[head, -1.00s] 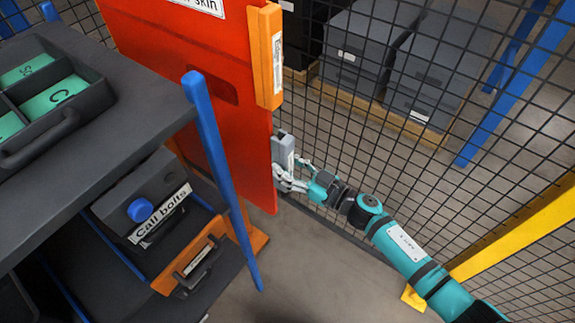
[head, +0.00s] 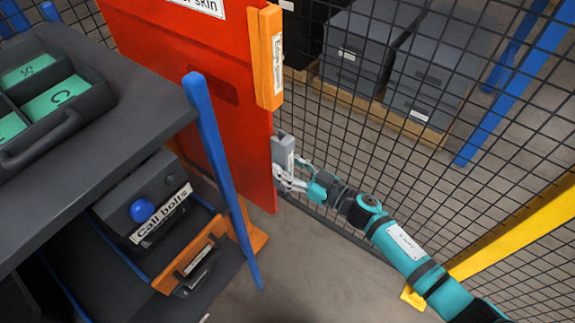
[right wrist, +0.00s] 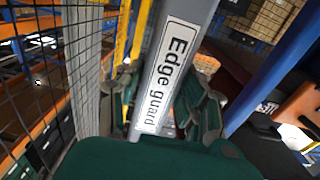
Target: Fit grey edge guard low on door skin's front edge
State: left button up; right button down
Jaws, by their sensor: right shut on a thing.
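The red door skin (head: 225,150) stands upright. The grey edge guard (head: 283,152) is upright at the low part of the door skin's right-hand edge, below an orange edge piece. It appears to meet the edge, but I cannot tell if it is seated. My right gripper (head: 287,178) is shut on the guard's lower part. In the right wrist view the edge guard (right wrist: 178,65), labelled "Edge guard", stands between the fingers of my right gripper (right wrist: 165,108). My left gripper is not in view.
The orange piece (head: 266,58) sits higher on the same edge. Black wire mesh fencing (head: 350,130) runs close behind the right gripper, with grey bins (head: 430,80) beyond. A dark shelf rack (head: 130,110) with a blue post (head: 215,150) stands left. Open floor (head: 320,275) lies in front.

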jog(key=shift+x, duration=1.6)
dwell(1.1)
jog(key=c, duration=0.8)
grip_release()
jog(key=shift+f, duration=0.1)
jog(key=v, duration=1.2)
